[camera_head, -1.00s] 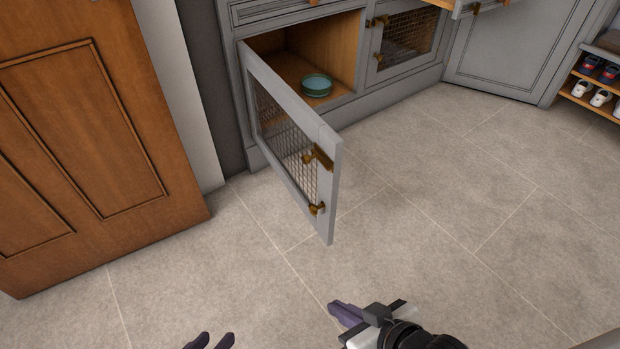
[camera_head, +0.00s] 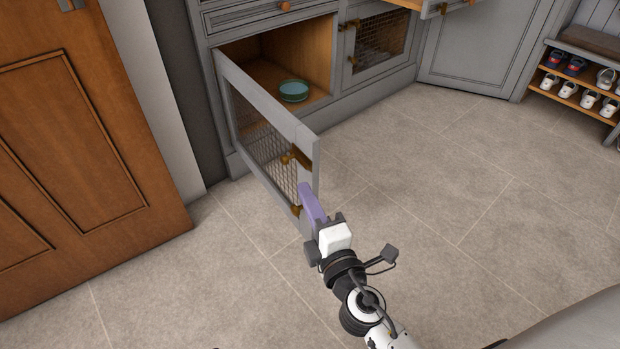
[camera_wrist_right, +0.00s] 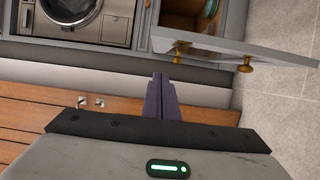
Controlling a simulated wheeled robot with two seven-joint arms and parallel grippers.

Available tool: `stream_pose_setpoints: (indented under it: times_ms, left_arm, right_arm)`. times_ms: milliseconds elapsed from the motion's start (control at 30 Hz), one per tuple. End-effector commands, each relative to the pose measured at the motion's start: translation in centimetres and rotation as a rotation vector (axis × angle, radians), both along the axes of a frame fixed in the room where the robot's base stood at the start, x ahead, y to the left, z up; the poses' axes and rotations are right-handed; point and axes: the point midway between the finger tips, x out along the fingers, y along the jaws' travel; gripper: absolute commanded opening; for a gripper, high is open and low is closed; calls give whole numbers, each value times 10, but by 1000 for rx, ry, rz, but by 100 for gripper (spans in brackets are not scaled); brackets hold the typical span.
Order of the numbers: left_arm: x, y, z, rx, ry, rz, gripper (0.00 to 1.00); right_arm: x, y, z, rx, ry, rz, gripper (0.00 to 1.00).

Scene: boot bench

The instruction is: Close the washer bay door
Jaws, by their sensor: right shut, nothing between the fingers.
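A low grey door with a mesh panel (camera_head: 262,140) stands swung open from its cabinet, hinged at its left. Two brass knobs or catches sit near its free edge. It also shows edge-on in the right wrist view (camera_wrist_right: 215,45). My right gripper (camera_head: 306,190) has its purple fingers shut and empty, overlapping the door's free edge in the head view; I cannot tell whether they touch. A washing machine (camera_wrist_right: 75,18) shows at the upper left of the right wrist view, with no door across it. I cannot tell which door belongs to the washer bay. My left gripper is out of view.
The open compartment holds a green bowl (camera_head: 293,91). A closed mesh door (camera_head: 380,42) is beside it. Another open grey door (camera_head: 445,6) hangs higher at the top. A brown wooden door (camera_head: 90,150) stands left, a shoe rack (camera_head: 575,88) right. The tiled floor (camera_head: 450,170) is clear.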

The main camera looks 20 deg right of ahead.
Motion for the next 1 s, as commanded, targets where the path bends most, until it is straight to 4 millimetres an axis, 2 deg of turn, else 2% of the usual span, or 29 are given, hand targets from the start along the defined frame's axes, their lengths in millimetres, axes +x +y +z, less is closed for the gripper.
stream_pose_setpoints:
  times_ms: [167, 400, 467, 533, 700, 1000]
  left_arm:
    - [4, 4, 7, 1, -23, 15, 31]
    - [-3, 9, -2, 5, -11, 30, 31]
    - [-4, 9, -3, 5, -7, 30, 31]
    - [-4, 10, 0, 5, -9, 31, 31]
    - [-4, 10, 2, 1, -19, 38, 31]
    - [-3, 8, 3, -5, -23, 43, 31]
  right_arm:
    - [34, -1, 3, 1, -3, -2, 0]
    - [85, -2, 2, 3, -2, -3, 0]
    - [95, -5, 2, 3, 0, -4, 0]
    - [94, -19, 1, 0, 1, -4, 0]
    - [98, -36, 1, 3, 1, -3, 0]
    - [99, -42, 0, 4, 1, -3, 0]
